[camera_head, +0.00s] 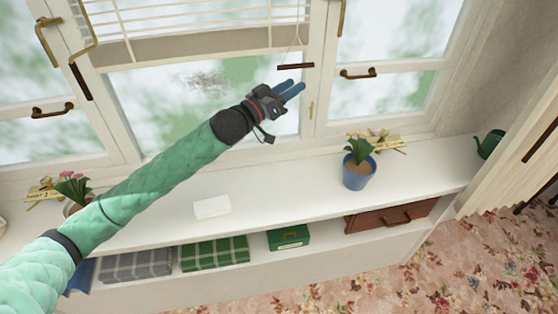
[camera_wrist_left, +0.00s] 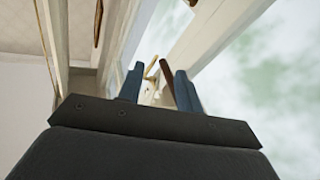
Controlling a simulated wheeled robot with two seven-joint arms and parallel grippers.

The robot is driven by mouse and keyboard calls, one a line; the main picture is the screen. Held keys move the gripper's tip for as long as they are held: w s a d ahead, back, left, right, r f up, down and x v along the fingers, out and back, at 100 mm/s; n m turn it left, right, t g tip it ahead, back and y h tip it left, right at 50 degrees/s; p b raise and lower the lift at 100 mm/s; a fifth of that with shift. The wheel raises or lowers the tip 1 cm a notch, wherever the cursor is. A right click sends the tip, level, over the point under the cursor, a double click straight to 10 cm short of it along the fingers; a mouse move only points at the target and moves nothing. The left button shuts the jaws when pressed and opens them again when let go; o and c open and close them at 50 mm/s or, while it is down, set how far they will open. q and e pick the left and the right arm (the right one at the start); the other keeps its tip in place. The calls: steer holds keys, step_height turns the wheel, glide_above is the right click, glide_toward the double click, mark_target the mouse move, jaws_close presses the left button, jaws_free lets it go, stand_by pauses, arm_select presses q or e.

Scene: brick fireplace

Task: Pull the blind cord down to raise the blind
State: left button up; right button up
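The blind (camera_head: 200,30) hangs in the upper part of the middle window, its bottom rail above the lower pane. Its thin cord (camera_head: 297,36) ends in a short dark brown bar handle (camera_head: 296,66). My left gripper (camera_head: 290,89) is just below this handle, with its blue fingers reaching up toward it. In the left wrist view the two fingers (camera_wrist_left: 158,85) are apart, so the gripper is open. A brown bar (camera_wrist_left: 168,84) shows beside the right finger there; I cannot tell whether it touches. My right gripper is not in view.
A blue flowerpot (camera_head: 359,172) and a white block (camera_head: 212,207) stand on the white sill shelf (camera_head: 275,190). A green watering can (camera_head: 490,144) is at the right end. A brown window handle (camera_head: 358,73) sits right of the cord.

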arm_select(q)
steer(key=s+a+f+n+y+b, duration=0.1)
steer(key=s+f+y, duration=0.2)
steer(key=f, duration=0.6)
steer(key=s+a+f+n+y, duration=0.1)
steer(key=s+f+y, duration=0.3)
steer(key=f, duration=0.5)
steer(key=shift+s+f+n+b, duration=0.15)
steer(key=shift+s+n+b, duration=0.25)
steer(key=shift+s+n, duration=0.25)
steer(key=shift+w+a, duration=0.1)
